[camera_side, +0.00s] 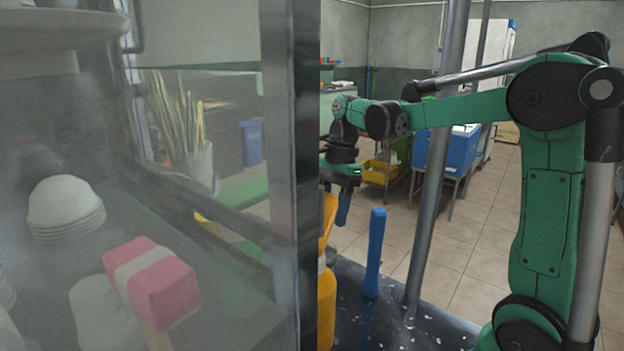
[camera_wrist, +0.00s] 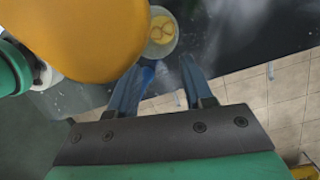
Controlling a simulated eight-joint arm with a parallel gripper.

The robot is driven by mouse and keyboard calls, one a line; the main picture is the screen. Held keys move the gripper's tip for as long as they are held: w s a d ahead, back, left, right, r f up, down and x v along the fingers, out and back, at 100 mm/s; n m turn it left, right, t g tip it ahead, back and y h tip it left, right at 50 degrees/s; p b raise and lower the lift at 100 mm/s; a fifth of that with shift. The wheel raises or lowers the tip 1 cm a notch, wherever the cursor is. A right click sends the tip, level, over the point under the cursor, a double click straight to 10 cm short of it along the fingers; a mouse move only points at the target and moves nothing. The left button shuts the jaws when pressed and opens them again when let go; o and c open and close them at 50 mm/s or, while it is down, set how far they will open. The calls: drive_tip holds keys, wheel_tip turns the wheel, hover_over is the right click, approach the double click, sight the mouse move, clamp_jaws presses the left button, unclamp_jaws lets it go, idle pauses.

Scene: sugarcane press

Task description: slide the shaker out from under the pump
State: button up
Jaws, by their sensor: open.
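In the side view, my gripper (camera_side: 342,200) points down beside a yellow-orange body (camera_side: 327,285), mostly hidden by a metal post. The cup cannot be made out there.
A tall blue object (camera_side: 374,254) stands on the dark, speckled counter (camera_side: 420,325). A green round part (camera_wrist: 10,68) lies left of the yellow-orange body. A slanting metal pole (camera_side: 437,150) rises behind.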

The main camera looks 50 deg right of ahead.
drive_tip(key=shift+w+a+f+m+t+y, duration=0.1)
drive_tip(key=shift+w+f+m+t+y, duration=0.1)
drive_tip(key=shift+w+f+t+y, duration=0.35)
drive_tip(key=shift+w+a+f+m+t+y, duration=0.15)
drive_tip(key=shift+w+f+m+y, duration=0.1)
drive_tip(key=shift+f, duration=0.45)
drive_tip(key=shift+f, duration=0.1)
drive_tip(key=shift+x, duration=2.65)
clamp_jaws()
